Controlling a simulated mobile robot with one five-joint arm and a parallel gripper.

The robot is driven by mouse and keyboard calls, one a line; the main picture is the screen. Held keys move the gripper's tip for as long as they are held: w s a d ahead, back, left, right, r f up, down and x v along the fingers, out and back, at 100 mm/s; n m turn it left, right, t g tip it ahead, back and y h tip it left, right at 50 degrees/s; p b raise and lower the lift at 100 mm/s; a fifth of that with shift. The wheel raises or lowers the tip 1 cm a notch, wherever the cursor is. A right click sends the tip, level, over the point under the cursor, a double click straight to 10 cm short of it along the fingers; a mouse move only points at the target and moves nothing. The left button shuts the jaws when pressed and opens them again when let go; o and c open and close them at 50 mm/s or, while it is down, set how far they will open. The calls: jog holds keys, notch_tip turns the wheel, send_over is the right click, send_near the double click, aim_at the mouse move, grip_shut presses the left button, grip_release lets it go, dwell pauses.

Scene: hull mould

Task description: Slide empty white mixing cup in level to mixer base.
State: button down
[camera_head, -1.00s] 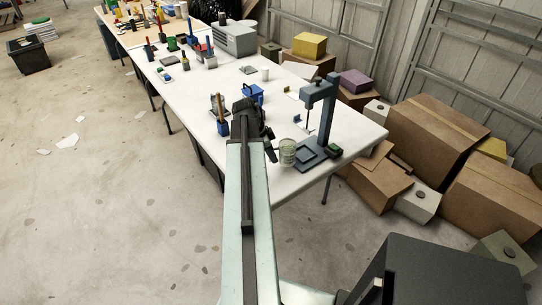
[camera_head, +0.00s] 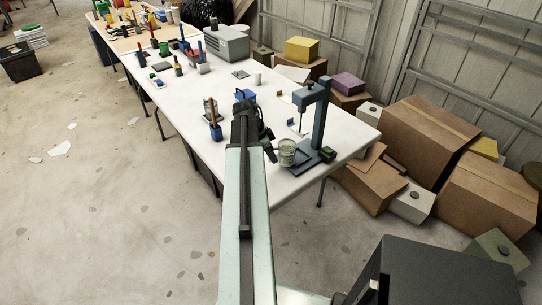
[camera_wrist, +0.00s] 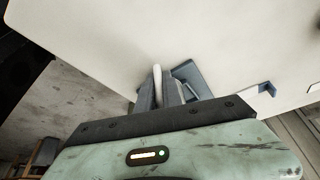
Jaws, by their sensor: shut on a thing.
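My gripper (camera_head: 272,152) is shut on a pale, greyish-green-looking mixing cup (camera_head: 287,153), held upright at the left side of the mixer. In the wrist view my gripper's fingers (camera_wrist: 165,92) close around a narrow white edge (camera_wrist: 157,84), probably the cup's wall or rim. The blue-grey mixer base (camera_head: 310,164) lies flat on the table under its column and overhanging head. The cup overlaps the base's left edge in the head view; I cannot tell whether it touches it. The base also shows in the wrist view (camera_wrist: 190,78), just beyond the fingers. The cup's inside is hidden.
The mixer's upright column (camera_head: 319,115) and thin shaft (camera_head: 301,117) stand beside the cup. A blue holder with brushes (camera_head: 215,130) is left of my arm. A small white cup (camera_head: 257,79) stands farther back. Cardboard boxes (camera_head: 425,135) lie right of the table.

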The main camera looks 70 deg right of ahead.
jog(key=shift+s+d, duration=0.6)
jog(key=shift+d, duration=0.3)
jog(key=shift+d, duration=0.1)
jog(key=shift+s+d, duration=0.55)
jog(key=shift+d, duration=0.25)
jog(key=shift+s+d, duration=0.5)
jog(key=shift+d, duration=0.3)
jog(key=shift+f+b, duration=1)
jog(key=c, duration=1.4)
grip_release()
jog(key=o, duration=0.5)
jog(key=shift+c, duration=0.2)
